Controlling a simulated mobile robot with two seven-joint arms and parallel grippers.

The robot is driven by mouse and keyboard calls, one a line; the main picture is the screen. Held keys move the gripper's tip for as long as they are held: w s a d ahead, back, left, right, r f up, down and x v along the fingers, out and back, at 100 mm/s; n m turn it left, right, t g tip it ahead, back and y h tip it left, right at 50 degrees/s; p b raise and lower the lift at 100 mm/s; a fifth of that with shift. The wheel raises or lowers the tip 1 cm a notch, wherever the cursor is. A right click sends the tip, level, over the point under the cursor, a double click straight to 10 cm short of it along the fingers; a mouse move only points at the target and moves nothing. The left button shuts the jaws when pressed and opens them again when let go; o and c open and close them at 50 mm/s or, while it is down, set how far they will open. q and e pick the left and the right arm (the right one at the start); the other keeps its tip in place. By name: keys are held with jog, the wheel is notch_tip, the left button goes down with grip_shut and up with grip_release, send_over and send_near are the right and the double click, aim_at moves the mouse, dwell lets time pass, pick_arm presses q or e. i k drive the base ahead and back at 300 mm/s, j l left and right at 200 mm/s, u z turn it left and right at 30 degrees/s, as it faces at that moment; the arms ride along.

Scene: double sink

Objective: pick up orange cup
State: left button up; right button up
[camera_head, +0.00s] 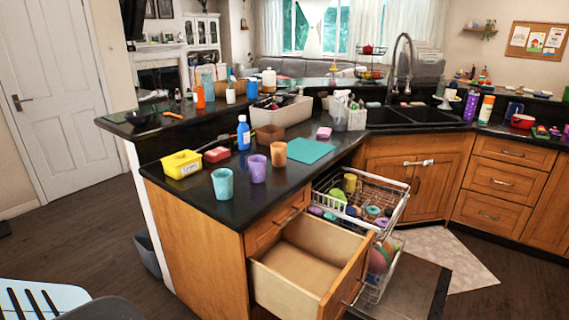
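An orange cup (278,154) stands upright on the dark counter, near its front edge. A purple cup (257,168) stands just left of it, and a teal cup (222,184) stands further left, near the counter's corner. A teal square mat (310,151) lies to the right of the orange cup. The purple cup seems close to the orange cup; I cannot tell if they touch. Neither of my grippers shows in the head view.
Below the counter an empty drawer (300,268) stands open, beside a pulled-out dishwasher rack (362,192) with dishes.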

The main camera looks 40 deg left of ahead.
aim_at(279, 149)
jog(key=i+j, duration=0.2)
jog(key=i, duration=0.35)
jog(key=i+j+u, duration=0.1)
jog(key=i, duration=0.5)
jog(key=j, duration=0.1)
